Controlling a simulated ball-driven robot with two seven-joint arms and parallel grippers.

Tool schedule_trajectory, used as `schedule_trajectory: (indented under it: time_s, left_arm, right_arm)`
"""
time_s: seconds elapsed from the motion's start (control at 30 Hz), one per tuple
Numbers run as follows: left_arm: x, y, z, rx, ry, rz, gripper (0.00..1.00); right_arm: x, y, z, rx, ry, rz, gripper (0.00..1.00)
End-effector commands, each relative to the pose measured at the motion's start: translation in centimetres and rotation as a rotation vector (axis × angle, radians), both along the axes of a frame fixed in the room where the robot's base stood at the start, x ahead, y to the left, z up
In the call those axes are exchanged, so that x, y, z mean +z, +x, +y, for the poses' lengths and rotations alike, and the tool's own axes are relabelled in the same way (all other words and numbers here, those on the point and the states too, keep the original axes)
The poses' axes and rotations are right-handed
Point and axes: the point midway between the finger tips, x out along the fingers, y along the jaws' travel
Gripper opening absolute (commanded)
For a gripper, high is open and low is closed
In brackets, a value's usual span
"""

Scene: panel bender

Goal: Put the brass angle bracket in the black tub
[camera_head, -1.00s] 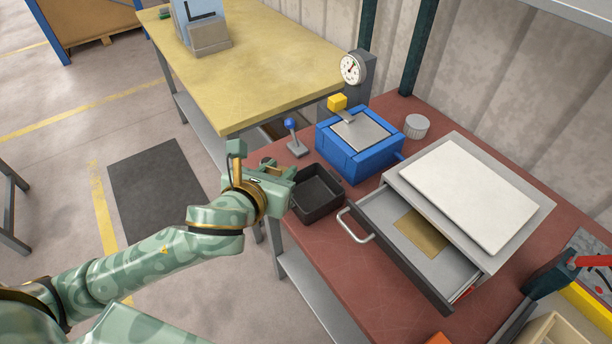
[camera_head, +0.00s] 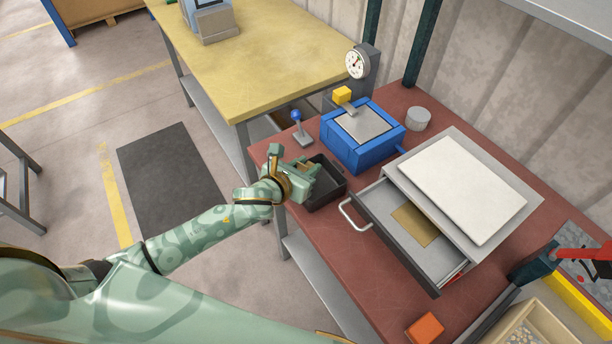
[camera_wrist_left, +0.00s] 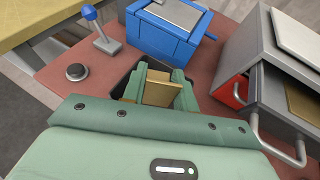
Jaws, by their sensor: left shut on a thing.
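The black tub (camera_head: 332,196) stands on the red-brown bench near its left edge. My left gripper (camera_head: 312,170) is over the tub and covers part of it. In the left wrist view my left gripper (camera_wrist_left: 160,92) is shut on the brass angle bracket (camera_wrist_left: 158,90), a brass-coloured piece between its two green fingers. The dark tub (camera_wrist_left: 122,76) shows behind and below the fingers. Whether the bracket touches the tub is unclear. My right gripper is not in view.
A blue box (camera_head: 362,138) with a yellow knob and a blue-topped lever (camera_head: 299,126) stand behind the tub. An open grey drawer (camera_head: 440,262) with a flat brass-coloured sheet (camera_head: 414,224) inside is to the right. An orange block (camera_head: 425,328) lies near the front edge.

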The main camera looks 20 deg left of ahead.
Motion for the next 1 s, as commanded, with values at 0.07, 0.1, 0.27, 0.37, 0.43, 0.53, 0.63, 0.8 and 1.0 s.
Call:
schedule_trajectory:
  time_s: [0.07,0.1,0.27,0.37,0.43,0.53,0.63,0.8,1.0]
  left_arm:
    - [-0.5,0.4,0.2,0.001,0.000,0.000,0.06]
    - [-0.9,0.7,0.3,0.002,0.000,0.000,0.06]
    - [-3.4,0.8,0.3,0.002,-0.004,0.002,0.06]
    - [-4.1,0.8,0.3,0.001,-0.003,0.001,0.06]
    - [-4.0,0.8,0.3,0.000,-0.001,-0.001,0.06]
    - [-4.0,0.8,0.3,0.000,0.000,-0.001,0.06]
    - [-4.1,0.8,0.3,0.000,0.000,-0.001,0.06]
    - [-4.6,0.8,0.3,0.000,0.001,0.000,0.06]
    - [-5.2,0.8,0.3,0.000,0.000,0.000,0.06]
  right_arm:
    - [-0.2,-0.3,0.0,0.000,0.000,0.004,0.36]
    - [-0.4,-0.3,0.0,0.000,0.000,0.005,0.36]
    - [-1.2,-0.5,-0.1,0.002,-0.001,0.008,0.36]
    - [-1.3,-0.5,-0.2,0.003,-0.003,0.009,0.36]
    - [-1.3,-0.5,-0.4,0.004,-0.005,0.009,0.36]
    - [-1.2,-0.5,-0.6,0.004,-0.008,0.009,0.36]
    - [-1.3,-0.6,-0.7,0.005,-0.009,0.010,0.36]
    - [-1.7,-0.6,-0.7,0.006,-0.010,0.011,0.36]
    - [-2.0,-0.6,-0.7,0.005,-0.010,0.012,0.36]
